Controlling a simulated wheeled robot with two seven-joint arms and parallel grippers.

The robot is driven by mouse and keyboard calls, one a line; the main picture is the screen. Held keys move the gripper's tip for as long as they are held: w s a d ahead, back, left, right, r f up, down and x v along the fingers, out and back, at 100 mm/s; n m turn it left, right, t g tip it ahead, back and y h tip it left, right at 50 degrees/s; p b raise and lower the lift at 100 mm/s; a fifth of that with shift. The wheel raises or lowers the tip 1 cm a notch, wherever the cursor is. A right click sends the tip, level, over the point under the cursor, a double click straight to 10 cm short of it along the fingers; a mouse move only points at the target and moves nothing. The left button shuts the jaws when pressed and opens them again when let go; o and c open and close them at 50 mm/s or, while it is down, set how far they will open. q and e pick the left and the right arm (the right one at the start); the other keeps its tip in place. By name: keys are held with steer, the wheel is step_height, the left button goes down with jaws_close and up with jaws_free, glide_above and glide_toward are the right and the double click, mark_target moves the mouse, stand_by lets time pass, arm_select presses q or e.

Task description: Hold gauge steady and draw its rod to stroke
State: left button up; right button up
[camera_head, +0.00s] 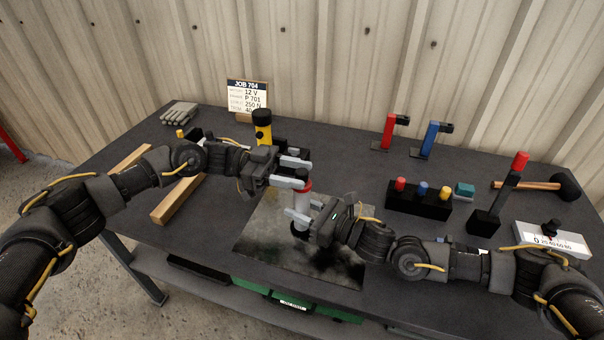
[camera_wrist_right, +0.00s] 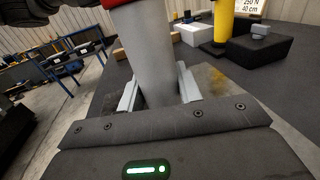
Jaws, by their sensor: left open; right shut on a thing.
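The gauge is a grey upright cylinder (camera_head: 301,202) with a red collar (camera_head: 305,186) at its top. It stands over the stained mat and also shows in the right wrist view (camera_wrist_right: 147,50). My right gripper (camera_head: 303,212) is shut on the grey body, with one finger on each side of it in the right wrist view (camera_wrist_right: 158,92). My left gripper (camera_head: 303,173) is open at the gauge's top, just above the red collar. Its fingers hide whatever rod end is there; I cannot tell if they touch it.
A job card (camera_head: 246,97) stands at the back. A yellow cylinder with a black top (camera_head: 263,130) stands behind my left gripper. Wooden bars (camera_head: 178,199) lie at left. A block with coloured knobs (camera_head: 418,203), a mallet (camera_head: 562,186) and a scale box (camera_head: 553,240) are at right. The stained mat (camera_head: 262,235) is otherwise clear.

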arm_select(q)
steer(key=shift+x, duration=0.8)
steer(key=shift+c, duration=0.5)
jaws_close()
